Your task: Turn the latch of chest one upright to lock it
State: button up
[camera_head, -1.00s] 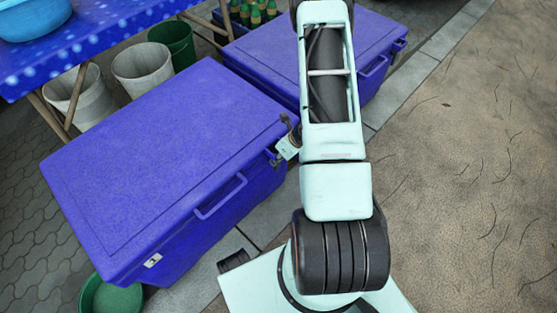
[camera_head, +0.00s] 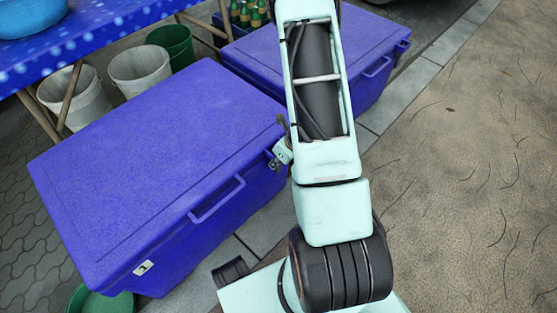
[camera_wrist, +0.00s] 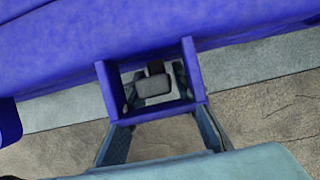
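Chest one, taken as the nearer blue chest (camera_head: 160,160), stands left of my arm with its lid shut. A small metal latch (camera_head: 143,268) shows at the left of its front. Another small metal fitting (camera_head: 273,163) at the right end is partly covered by my gripper (camera_head: 283,151); its angle is unclear. In the wrist view my gripper (camera_wrist: 155,90) has its fingers apart. A dark grey block (camera_wrist: 153,88) shows between them, with gaps at both sides. A blue U-shaped piece (camera_wrist: 158,111) frames them; I cannot tell whether anything touches.
A second blue chest (camera_head: 375,40) stands behind my arm. A blue table (camera_head: 90,50), pale buckets (camera_head: 140,70) and a green bucket (camera_head: 172,40) are at the back left. A green basin (camera_head: 100,305) lies by the near chest's front-left corner. Ground at right is open.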

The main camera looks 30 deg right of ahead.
jog(key=shift+o, duration=0.9)
jog(key=shift+r, duration=0.1)
jog(key=v, duration=1.1)
jog(key=shift+r, duration=0.4)
jog(key=shift+s, duration=0.1)
